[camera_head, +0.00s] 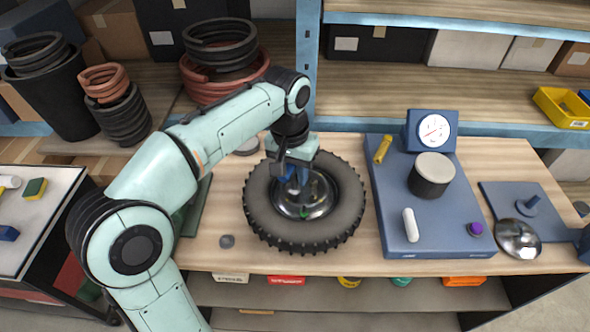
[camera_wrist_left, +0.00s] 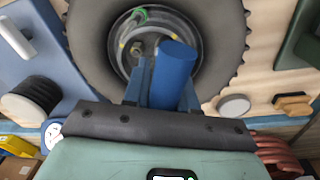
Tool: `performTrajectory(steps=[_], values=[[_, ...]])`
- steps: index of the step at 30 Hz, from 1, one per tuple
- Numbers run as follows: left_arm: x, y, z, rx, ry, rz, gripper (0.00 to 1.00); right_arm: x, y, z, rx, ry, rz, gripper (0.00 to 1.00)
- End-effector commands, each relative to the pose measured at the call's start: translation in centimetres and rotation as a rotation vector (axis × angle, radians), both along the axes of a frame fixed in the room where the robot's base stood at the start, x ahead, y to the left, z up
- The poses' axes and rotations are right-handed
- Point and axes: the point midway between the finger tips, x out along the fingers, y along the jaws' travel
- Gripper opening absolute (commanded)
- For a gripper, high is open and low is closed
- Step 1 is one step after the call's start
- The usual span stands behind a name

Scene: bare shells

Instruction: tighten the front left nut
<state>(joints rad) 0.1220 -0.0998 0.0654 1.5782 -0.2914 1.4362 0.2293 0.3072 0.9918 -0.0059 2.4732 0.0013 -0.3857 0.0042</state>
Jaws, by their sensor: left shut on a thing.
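A black knobbly tyre (camera_head: 345,205) lies flat on the wooden bench, with a shiny metal hub (camera_head: 318,207) at its middle. My left gripper (camera_head: 297,182) points down over the hub. It is shut on a blue cylinder (camera_wrist_left: 178,62), which looks like a tool handle; the fingers are blue too. Gripper and cylinder hide part of the hub. I cannot make out the front left nut clearly. My right gripper is not in view.
Right of the tyre, a blue board (camera_head: 400,220) bears a dial gauge (camera_head: 434,130), a black-and-white cylinder (camera_head: 432,175) and a white rod (camera_head: 410,225). A blue shelf post rises behind.

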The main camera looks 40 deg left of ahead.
Motion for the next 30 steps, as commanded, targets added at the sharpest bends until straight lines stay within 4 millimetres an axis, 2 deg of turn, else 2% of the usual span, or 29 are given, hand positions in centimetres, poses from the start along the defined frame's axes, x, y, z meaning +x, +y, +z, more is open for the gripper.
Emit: performTrajectory(steps=[27,30], values=[[0.03,0.00,-0.45,0.000,-0.001,-0.002,0.00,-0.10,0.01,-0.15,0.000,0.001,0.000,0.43],[0.05,-0.01,-0.37,0.000,-0.001,-0.060,0.00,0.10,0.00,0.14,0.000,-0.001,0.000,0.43]])
